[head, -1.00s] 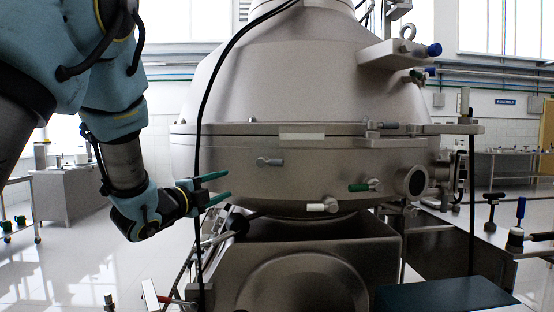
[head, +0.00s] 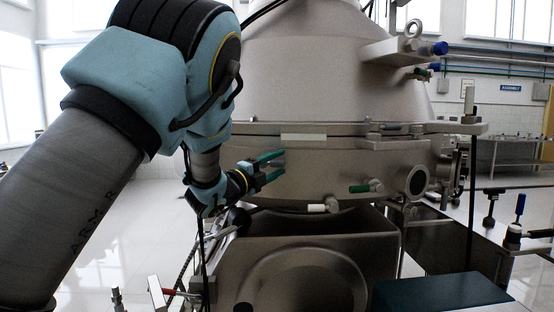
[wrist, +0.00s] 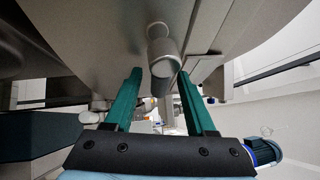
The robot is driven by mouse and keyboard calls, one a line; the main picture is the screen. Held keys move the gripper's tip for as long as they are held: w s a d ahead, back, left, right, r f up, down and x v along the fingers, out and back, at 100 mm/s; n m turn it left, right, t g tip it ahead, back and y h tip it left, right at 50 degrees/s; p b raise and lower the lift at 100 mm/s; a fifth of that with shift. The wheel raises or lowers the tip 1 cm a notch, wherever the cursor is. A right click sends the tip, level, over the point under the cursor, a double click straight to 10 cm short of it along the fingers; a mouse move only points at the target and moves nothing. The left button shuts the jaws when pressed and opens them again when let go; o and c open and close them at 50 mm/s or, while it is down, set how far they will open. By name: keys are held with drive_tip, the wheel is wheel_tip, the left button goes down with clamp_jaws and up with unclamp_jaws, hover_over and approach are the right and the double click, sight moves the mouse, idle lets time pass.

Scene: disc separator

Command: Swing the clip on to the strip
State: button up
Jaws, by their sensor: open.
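The pale strip (head: 303,137) lies along the bowl's rim seam in the head view. The clip (wrist: 164,62) is a grey cylindrical handle on a round pivot, seen in the wrist view under the bowl's flange. My gripper (head: 283,163) is open, with green fingers at the bowl's side, below and left of the strip. In the wrist view my gripper (wrist: 160,76) has one finger on each side of the clip's handle, with gaps showing. In the head view the fingers cover the clip. I cannot tell the strip in the wrist view.
A green-handled clip (head: 360,188) and a white-handled clip (head: 322,207) sit on the bowl (head: 320,165) to the right and below. A round port (head: 417,181) juts out further right. A dark teal surface (head: 443,292) lies at the front right.

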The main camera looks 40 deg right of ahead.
drive_tip(key=shift+d, duration=0.2)
drive_tip(key=shift+c, duration=0.3)
clamp_jaws()
